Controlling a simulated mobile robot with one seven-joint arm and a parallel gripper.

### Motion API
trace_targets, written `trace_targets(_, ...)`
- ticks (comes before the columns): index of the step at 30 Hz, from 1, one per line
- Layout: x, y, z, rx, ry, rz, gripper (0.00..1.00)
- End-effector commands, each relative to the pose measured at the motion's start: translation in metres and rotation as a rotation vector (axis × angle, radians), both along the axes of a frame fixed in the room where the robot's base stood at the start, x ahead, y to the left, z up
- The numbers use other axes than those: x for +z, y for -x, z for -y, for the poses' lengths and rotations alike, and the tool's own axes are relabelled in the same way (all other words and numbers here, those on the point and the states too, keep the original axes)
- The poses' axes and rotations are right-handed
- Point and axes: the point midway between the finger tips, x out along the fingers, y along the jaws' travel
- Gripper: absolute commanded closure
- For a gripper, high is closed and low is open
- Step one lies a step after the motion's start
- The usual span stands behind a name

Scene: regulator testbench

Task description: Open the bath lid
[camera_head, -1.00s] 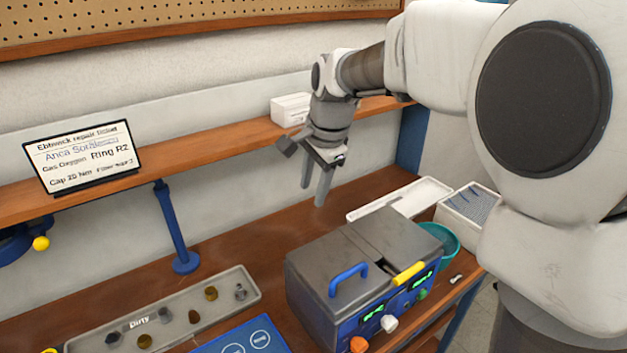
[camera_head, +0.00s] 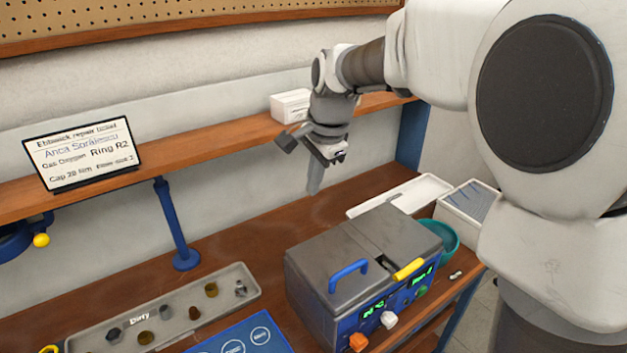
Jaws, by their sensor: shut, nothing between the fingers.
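The bath is a blue box with a grey top on the right part of the bench. Its grey lid (camera_head: 318,255) is down and carries a blue bar handle (camera_head: 348,273). A second grey top section (camera_head: 395,235) with a yellow handle (camera_head: 408,269) lies to its right. The front (camera_head: 375,313) has green displays and orange and white knobs. My gripper (camera_head: 314,190) hangs above the back of the bench, behind the bath and apart from it. It points down, its fingers are together, and it is empty.
A grey tray (camera_head: 126,318) marked "Dirty" holds several small parts at the left. A blue mat (camera_head: 240,338) lies in front. A blue post (camera_head: 174,225) supports the shelf (camera_head: 210,143). A white tray (camera_head: 405,197), teal bowl (camera_head: 443,237) and white bin (camera_head: 470,206) stand at the right.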

Motion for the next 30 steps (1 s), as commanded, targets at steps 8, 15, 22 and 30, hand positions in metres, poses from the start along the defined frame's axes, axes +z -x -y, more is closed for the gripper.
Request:
trace_targets(8,0.0,0.0,0.0,0.0,0.0,0.0,1.0)
trace_targets(15,0.0,0.0,0.0,0.0,0.0,0.0,1.0)
trace_targets(22,0.0,0.0,0.0,0.0,0.0,0.0,1.0)
trace_targets(30,0.0,0.0,0.0,0.0,0.0,0.0,0.53)
